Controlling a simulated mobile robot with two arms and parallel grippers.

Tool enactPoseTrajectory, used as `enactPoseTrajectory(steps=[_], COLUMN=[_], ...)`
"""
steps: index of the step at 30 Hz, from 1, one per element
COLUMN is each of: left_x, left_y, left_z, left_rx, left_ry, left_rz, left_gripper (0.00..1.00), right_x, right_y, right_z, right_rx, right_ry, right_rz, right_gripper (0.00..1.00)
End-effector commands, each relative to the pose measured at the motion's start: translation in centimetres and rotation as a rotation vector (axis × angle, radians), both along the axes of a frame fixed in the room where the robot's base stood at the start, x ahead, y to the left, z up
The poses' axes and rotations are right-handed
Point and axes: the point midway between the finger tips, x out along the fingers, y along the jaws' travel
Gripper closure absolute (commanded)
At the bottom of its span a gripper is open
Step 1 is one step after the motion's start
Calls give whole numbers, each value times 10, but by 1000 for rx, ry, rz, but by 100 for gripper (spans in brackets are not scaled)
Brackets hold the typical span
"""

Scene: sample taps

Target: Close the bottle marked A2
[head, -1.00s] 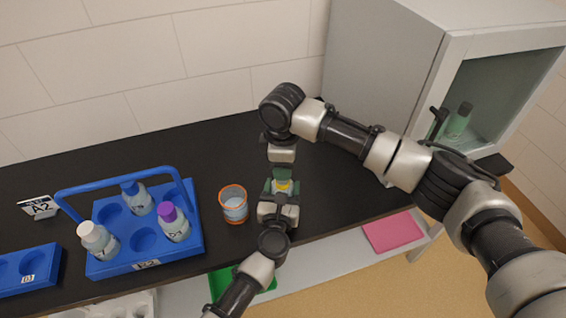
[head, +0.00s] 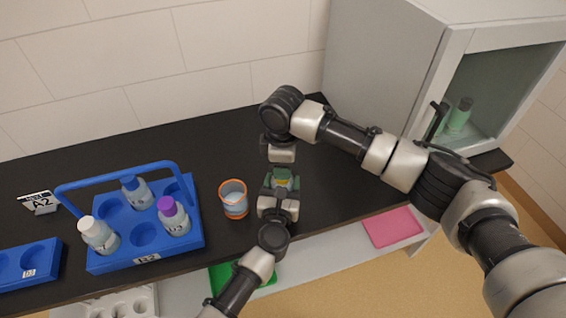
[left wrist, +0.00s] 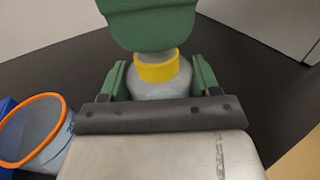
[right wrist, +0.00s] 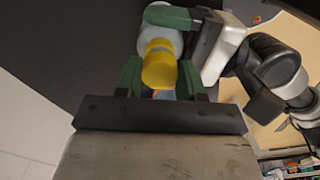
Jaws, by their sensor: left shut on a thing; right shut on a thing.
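A bottle (left wrist: 160,88) with a pale grey body and a yellow cap (right wrist: 158,65) is held over the bench between my two grippers. My left gripper (head: 279,194) is shut around its body from below in the picture. My right gripper (head: 281,174) reaches in from the opposite side, and its green fingers are shut on the yellow cap. In the left wrist view the cap sits at the bottle's neck, with a green finger of my right gripper just above it. No label on this bottle can be read. A small sign (head: 40,202) at the left reads A2.
A blue carrier (head: 120,262) with a handle holds bottles with white, blue and purple caps. An orange-rimmed beaker (head: 233,200) stands close left of my left gripper. A blue rack (head: 40,262) is at the far left. A glass-fronted cabinet (head: 385,60) stands at the right.

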Motion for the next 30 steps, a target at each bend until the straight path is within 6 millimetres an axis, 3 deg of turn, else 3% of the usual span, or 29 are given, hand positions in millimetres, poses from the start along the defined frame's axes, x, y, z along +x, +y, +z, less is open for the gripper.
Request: enactPoseTrajectory(steps=[15,16,20,23,30], left_x=[0,0,0,0,0], left_y=[0,0,0,0,0], left_z=[0,0,0,0,0], left_rx=[0,0,0,0,0], left_ry=[0,0,0,0,1], left_rz=[0,0,0,0,0], left_gripper=[81,100,100,100,100], right_x=[0,0,-1,-1,-2], right_y=[0,0,1,1,3], right_z=[-11,-11,-11,-11,-12], right_rx=[0,0,1,2,4], right_ry=[2,1,2,4,7], right_rz=[0,0,-60,-230,-855], right_gripper=[83,83,83,83,83])
